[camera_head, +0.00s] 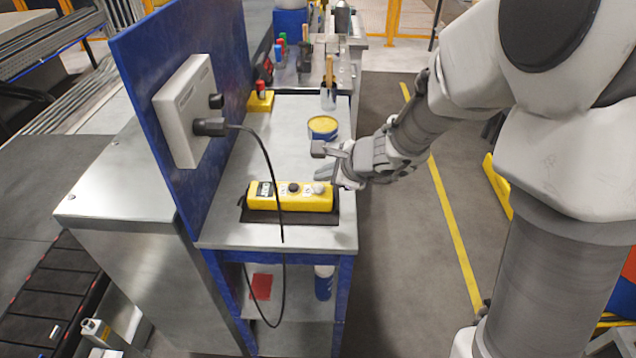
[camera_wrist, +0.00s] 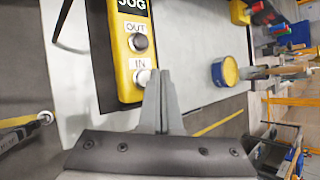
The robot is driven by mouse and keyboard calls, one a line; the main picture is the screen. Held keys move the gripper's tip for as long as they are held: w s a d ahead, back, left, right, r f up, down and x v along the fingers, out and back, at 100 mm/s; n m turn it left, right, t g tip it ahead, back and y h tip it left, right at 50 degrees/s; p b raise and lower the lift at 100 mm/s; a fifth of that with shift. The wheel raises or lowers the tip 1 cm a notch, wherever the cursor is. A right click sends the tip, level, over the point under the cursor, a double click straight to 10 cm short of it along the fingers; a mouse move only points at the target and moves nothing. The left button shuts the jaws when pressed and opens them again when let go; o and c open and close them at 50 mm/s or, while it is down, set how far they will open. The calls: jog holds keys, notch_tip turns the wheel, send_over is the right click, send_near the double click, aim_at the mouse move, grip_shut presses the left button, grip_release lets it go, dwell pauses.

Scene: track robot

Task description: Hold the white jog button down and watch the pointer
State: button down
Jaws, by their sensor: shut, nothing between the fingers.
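The yellow jog box (camera_head: 262,197) lies on a dark mat on the steel bench top. Its black OUT button (camera_head: 293,188) and white IN button (camera_head: 319,188) face up. In the wrist view, the JOG label, the black button (camera_wrist: 138,42) and the white button (camera_wrist: 142,77) are readable. My gripper (camera_head: 322,174) is shut and empty, its fingertips close above the white button. I see no pointer in either view.
A blue upright panel (camera_head: 150,60) with a grey box (camera_head: 180,120) stands left of the bench. A black cable (camera_head: 268,160) hangs from it across the jog box. A yellow-and-blue tin (camera_head: 322,128) stands behind my gripper.

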jog(key=shift+r+p, duration=2.05)
jog(key=shift+r, duration=0.4)
